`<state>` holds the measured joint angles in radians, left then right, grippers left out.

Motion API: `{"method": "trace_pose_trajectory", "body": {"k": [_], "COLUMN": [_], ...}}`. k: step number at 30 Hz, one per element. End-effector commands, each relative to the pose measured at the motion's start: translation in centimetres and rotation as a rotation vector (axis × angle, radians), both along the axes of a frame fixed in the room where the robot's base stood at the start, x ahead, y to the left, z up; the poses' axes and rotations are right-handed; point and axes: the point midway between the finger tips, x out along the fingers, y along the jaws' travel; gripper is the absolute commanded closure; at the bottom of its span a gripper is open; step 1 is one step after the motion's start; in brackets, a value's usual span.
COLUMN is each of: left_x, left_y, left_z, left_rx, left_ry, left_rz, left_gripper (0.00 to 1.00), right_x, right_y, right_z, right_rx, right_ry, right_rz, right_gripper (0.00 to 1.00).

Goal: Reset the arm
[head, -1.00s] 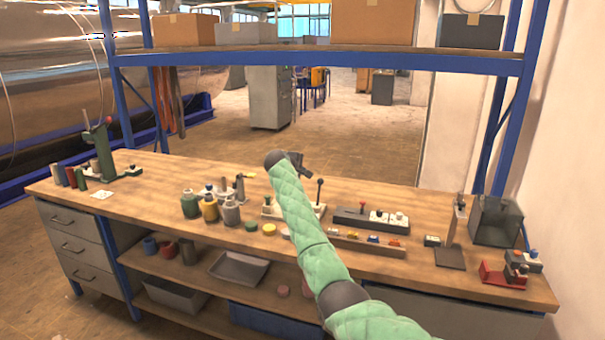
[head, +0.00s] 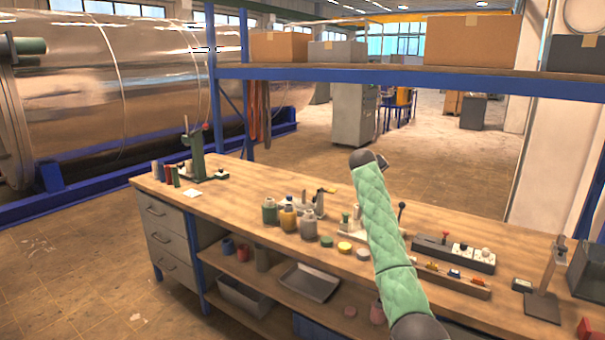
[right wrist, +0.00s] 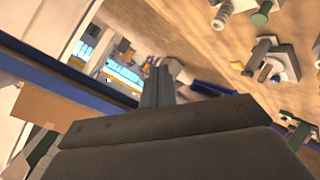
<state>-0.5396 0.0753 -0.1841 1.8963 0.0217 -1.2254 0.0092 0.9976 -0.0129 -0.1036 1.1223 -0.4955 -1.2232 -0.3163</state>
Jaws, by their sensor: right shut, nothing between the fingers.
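My right arm, in a green quilted sleeve (head: 378,225), reaches in from the bottom right of the head view over the workbench (head: 235,190). Its gripper (head: 381,161) is at the far end, above the bench's back edge, small and partly hidden behind the dark wrist. In the right wrist view the gripper fingers (right wrist: 158,85) are together with nothing between them. Nothing is touching the gripper. My left arm and left gripper are in neither view.
Bottles (head: 288,219), a green stand (head: 194,155), a black switch strip (head: 453,253) and an upright post on a plate (head: 545,285) stand on the bench. A blue shelf beam (head: 400,80) carrying boxes spans above. A large metal tank (head: 110,90) lies behind left.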

Motion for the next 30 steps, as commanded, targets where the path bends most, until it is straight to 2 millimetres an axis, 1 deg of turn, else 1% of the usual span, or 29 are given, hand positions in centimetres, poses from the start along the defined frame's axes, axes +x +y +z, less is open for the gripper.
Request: {"method": "trace_pose_trajectory", "body": {"k": [1, 3, 6, 7, 10, 14, 17, 20, 26, 27, 29, 30], "left_x": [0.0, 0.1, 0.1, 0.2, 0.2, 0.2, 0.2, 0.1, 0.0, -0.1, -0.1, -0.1], "left_y": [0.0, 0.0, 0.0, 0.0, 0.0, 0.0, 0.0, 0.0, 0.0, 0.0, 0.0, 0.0], "left_z": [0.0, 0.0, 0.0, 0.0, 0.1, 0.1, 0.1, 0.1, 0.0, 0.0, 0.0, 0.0], "left_rx": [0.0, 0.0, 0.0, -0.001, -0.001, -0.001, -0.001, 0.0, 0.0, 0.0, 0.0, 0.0], "left_ry": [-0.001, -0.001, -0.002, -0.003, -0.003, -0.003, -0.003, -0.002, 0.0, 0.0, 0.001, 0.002], "left_rz": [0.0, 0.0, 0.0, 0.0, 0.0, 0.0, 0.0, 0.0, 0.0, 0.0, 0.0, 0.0], "left_gripper": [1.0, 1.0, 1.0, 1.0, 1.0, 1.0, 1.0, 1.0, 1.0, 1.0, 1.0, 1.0], "right_x": [-0.3, -0.8, -1.8, -2.2, -3.5, -5.3, -6.8, -8.8, -13.5, -14.6, -16.1, -17.2], "right_y": [0.4, 1.0, 2.0, 2.3, 3.3, 4.3, 5.0, 5.9, 7.4, 7.6, 8.0, 8.2], "right_z": [1.3, 3.1, 4.2, 4.3, 3.4, 1.3, -1.2, -4.4, -12.0, -13.5, -15.8, -17.4], "right_rx": [0.036, 0.089, 0.173, 0.197, 0.272, 0.346, 0.401, 0.455, 0.542, 0.556, 0.576, 0.587], "right_ry": [-0.034, -0.08, -0.135, -0.148, -0.176, -0.19, -0.188, -0.178, -0.13, -0.119, -0.1, -0.086], "right_rz": [0.002, 0.007, 0.017, 0.021, 0.033, 0.046, 0.057, 0.068, 0.085, 0.088, 0.092, 0.094], "right_gripper": [1.0, 1.0, 1.0, 1.0, 1.0, 1.0, 1.0, 1.0, 1.0, 1.0, 1.0, 1.0]}}
